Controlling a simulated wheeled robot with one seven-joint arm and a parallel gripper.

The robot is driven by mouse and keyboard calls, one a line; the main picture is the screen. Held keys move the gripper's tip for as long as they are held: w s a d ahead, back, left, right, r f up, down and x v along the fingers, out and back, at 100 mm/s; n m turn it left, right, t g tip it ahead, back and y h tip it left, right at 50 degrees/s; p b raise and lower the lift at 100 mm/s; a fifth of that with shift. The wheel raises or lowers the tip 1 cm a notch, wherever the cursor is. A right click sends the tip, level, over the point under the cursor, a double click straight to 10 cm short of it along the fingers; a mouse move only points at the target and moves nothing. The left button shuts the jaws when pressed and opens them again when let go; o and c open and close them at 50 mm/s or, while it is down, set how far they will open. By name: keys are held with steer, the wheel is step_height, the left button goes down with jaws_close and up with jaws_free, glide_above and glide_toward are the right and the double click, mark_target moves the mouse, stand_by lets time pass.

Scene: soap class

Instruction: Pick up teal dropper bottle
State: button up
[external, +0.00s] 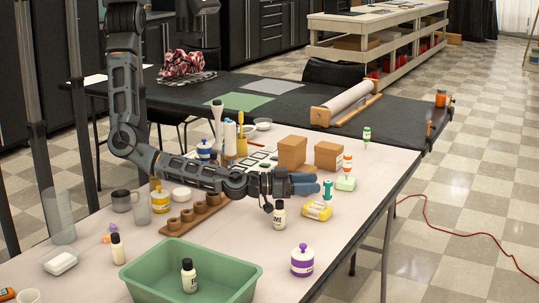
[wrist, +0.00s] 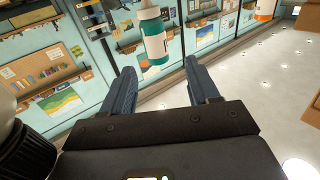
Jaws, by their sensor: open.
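The teal dropper bottle (external: 327,190) stands on the table just right of my gripper (external: 306,184) in the external view. In the wrist view the bottle (wrist: 154,42) shows teal with a white label at the top centre, beyond the fingertips; its upper part is cut off by the frame edge. My gripper (wrist: 159,66) is open, with two blue-grey fingers spread and nothing between them. In the external view the fingers point right, towards the bottle. They appear a little short of it.
A white bottle with a black cap (external: 279,217) stands below my gripper. Cardboard boxes (external: 292,151) stand behind.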

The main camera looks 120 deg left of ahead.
mark_target(327, 188)
steer(key=b+x, duration=0.2)
steer(key=x, duration=0.5)
steer(key=shift+w, duration=0.25)
steer(key=shift+r, duration=0.1)
jaws_close()
stand_by(0.5)
